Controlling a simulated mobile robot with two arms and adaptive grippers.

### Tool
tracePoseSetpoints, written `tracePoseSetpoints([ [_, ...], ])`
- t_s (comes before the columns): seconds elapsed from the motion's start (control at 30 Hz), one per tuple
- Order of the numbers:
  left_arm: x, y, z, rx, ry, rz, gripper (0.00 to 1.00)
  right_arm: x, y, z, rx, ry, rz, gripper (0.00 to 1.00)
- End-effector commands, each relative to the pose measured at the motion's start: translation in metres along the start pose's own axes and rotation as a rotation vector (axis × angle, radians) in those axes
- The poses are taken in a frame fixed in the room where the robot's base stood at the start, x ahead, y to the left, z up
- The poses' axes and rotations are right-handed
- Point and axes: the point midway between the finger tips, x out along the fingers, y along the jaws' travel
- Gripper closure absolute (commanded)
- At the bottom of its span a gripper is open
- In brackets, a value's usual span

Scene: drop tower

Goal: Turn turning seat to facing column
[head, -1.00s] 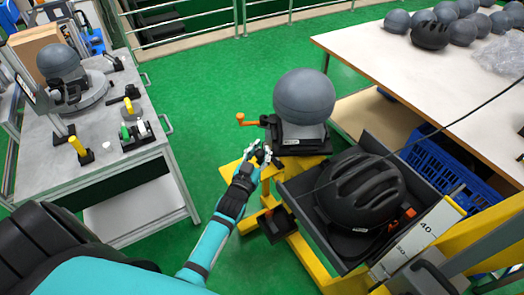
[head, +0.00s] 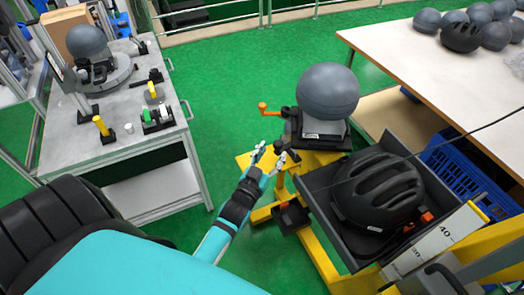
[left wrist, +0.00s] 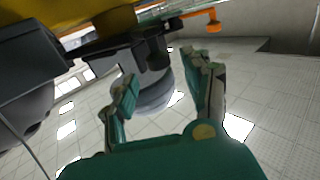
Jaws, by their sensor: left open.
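The turning seat (head: 318,133) is a black base on a yellow stand, with a grey ball-shaped headform (head: 328,90) on top. An orange-knobbed lever (head: 264,107) sticks out from the seat's left side; it also shows in the left wrist view (left wrist: 212,15). The column (head: 435,243) with a number scale stands at lower right. My left gripper (head: 270,157) is open and empty, just below and left of the seat. In the left wrist view the left gripper (left wrist: 162,75) has its fingers apart, with the seat and headform beyond. My right gripper is not in view.
A black helmet (head: 378,189) lies in a dark tray (head: 347,245) right of the seat. A grey bench (head: 70,143) with tools stands at left. A wooden table (head: 420,62) with headforms and a blue crate (head: 455,172) are at right. Green floor lies open between.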

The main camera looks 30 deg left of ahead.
Motion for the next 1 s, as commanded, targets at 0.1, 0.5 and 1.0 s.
tracePoseSetpoints([
  [0.1,-0.028,-0.001,0.001,0.001,-0.003,-0.001,0.5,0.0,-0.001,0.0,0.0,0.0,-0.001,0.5],
  [0.5,-0.071,-0.001,0.001,0.0,-0.001,-0.002,0.5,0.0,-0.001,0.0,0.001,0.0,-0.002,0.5],
  [1.0,-0.072,0.004,0.011,0.013,-0.139,0.01,0.85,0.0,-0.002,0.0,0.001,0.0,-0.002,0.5],
])
